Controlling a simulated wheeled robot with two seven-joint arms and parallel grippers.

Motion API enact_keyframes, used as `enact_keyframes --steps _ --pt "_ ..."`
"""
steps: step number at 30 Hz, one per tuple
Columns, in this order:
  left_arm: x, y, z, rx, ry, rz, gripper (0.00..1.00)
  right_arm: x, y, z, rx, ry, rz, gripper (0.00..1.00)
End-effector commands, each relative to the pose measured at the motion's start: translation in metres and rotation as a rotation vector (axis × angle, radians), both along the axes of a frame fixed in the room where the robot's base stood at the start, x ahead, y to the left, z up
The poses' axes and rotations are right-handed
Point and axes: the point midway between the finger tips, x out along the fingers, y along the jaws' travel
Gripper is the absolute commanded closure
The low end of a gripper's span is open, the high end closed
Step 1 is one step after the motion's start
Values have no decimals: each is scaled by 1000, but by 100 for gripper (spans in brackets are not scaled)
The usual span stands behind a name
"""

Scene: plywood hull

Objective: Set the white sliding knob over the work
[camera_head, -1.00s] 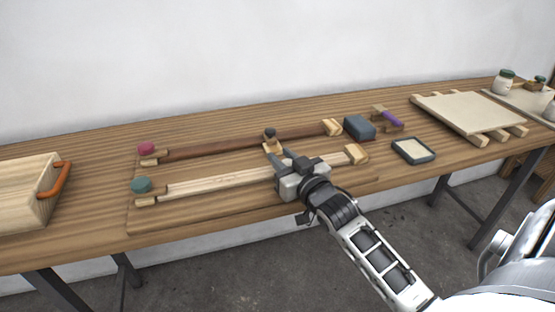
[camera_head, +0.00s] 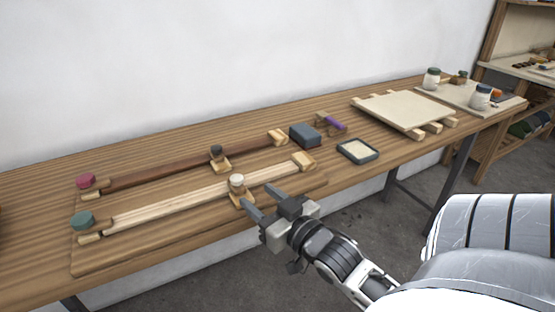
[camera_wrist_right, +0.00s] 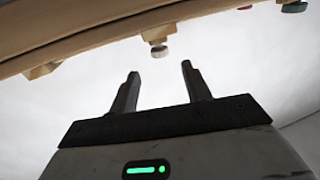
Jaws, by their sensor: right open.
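The white sliding knob (camera_head: 237,181) stands on a wooden slider block on the pale rail (camera_head: 190,201) in the head view, right of the rail's middle. In the right wrist view the knob (camera_wrist_right: 159,51) shows near the top, in line with the gap between my fingers. My right gripper (camera_head: 257,199) is open and empty, just in front and to the right of the knob, apart from it. Its two fingers (camera_wrist_right: 160,69) show spread in the wrist view. Which thing is the work is unclear. My left gripper is not in view.
Behind lies a dark brown rail (camera_head: 165,171) with a dark knob (camera_head: 217,152). Teal (camera_head: 82,221) and red (camera_head: 86,181) knobs sit at the left ends. A blue block (camera_head: 305,135), a small tray (camera_head: 358,151) and a pale board (camera_head: 405,110) stand to the right.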

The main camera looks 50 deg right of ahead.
Motion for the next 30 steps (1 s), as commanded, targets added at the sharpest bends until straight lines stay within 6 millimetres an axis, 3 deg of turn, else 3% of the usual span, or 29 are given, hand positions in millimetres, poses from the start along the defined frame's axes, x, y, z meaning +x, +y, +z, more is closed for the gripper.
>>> enact_keyframes --steps 3,9,30 --pt "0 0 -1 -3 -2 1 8 -24 2 -2 0 4 0 52" --pt "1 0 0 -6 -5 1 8 -44 4 -1 0 0 0 52" --pt "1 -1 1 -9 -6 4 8 -48 5 -1 1 2 1 52"
